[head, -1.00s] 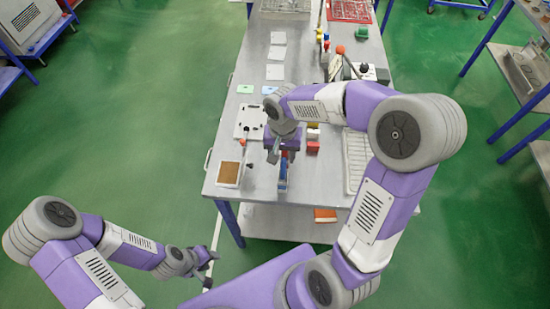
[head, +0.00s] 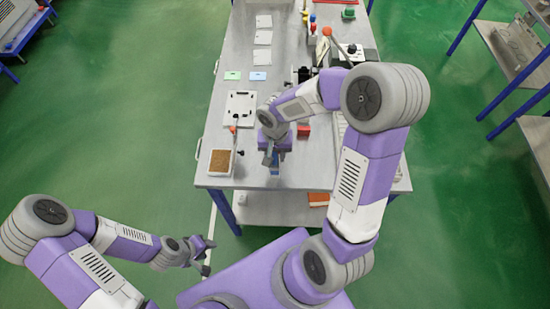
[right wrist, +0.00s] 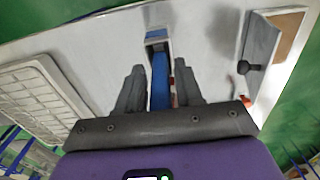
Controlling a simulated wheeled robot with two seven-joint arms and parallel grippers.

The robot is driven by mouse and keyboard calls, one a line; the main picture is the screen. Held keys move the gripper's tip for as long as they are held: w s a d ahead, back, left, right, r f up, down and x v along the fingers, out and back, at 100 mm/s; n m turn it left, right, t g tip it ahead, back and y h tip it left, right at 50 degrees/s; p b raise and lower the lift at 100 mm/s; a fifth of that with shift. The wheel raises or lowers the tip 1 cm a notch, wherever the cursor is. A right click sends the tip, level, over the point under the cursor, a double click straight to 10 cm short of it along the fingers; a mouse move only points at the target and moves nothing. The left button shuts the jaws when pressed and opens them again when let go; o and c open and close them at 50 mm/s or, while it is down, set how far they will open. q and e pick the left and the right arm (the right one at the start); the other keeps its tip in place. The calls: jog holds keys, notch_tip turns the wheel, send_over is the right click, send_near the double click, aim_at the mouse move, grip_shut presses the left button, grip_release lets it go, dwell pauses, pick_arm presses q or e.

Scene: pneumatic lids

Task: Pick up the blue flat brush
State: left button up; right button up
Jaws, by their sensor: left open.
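The blue flat brush (right wrist: 160,78) lies on the grey metal table near its front edge. Its blue body runs between the fingers in the right wrist view, with a pale end beyond the fingertips. In the head view only a small blue part (head: 275,165) shows by my right gripper (head: 269,158), which hides the rest. In the right wrist view my right gripper (right wrist: 160,83) is open, one finger on each side of the brush, with a gap visible. My left gripper (head: 208,255) is open and empty, low and left of the table.
A framed brown pad (head: 221,162) and a white plate (head: 240,105) lie left of my right gripper. A red block (head: 303,130) is to its right, close by. A pale ribbed tray (right wrist: 45,95) shows in the right wrist view. An orange item (head: 318,199) lies on the lower shelf.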

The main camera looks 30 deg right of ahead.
grip_shut()
jog(key=shift+r, duration=0.1)
